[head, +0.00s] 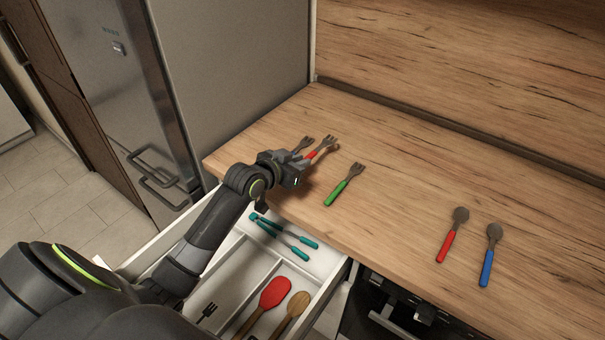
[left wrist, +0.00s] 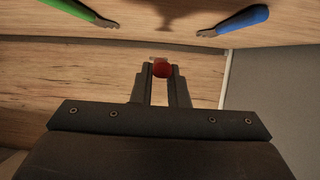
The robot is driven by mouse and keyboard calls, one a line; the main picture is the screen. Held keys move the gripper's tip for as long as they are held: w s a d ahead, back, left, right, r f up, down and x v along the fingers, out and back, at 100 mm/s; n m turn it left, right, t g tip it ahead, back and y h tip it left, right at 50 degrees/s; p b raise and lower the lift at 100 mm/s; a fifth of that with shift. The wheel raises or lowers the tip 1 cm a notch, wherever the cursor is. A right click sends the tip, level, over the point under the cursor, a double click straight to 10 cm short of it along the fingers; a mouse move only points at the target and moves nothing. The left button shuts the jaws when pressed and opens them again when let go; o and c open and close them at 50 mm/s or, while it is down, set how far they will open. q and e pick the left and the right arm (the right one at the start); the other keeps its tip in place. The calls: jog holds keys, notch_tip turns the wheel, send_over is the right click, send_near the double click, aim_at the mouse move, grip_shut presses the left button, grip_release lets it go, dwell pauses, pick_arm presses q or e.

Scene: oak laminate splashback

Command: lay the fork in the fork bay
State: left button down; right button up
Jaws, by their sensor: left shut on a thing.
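My left gripper (head: 305,163) is shut on the red-handled fork (head: 326,144) over the left part of the counter. The fork's metal tines point away from me. In the left wrist view the round end of its red handle (left wrist: 162,71) shows between the fingers. I cannot tell whether the fork is clear of the wood. The open drawer below has a white divided tray; the bay with a black fork shape (head: 207,312) is at the lower left, partly hidden by my arm. My right gripper is not in view.
A green-handled fork (head: 343,185) lies right of the gripper, a blue-handled one (left wrist: 233,21) on its other side. Teal-handled tongs (head: 285,232), a red spatula (head: 269,299) and a wooden spoon (head: 292,314) lie in the drawer. Red (head: 451,235) and blue (head: 490,255) spoons lie right.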

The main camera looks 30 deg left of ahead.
pick_arm(q)
jog(key=shift+f+p, duration=0.4)
jog(key=shift+f, duration=2.2)
jog(key=shift+f, duration=0.2)
jog(key=c, duration=1.4)
grip_release()
